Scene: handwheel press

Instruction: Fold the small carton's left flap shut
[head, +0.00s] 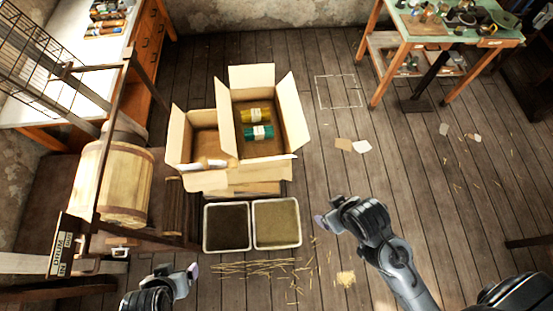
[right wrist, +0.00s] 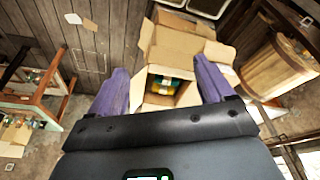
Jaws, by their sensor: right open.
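The larger carton holds a yellow roll (head: 256,115) and a green roll (head: 259,132). Two trays (head: 228,249) stand in front. A wooden barrel (head: 122,185) is left of the small carton. A workbench (head: 450,43) is at back right. The floor at right is mostly clear.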

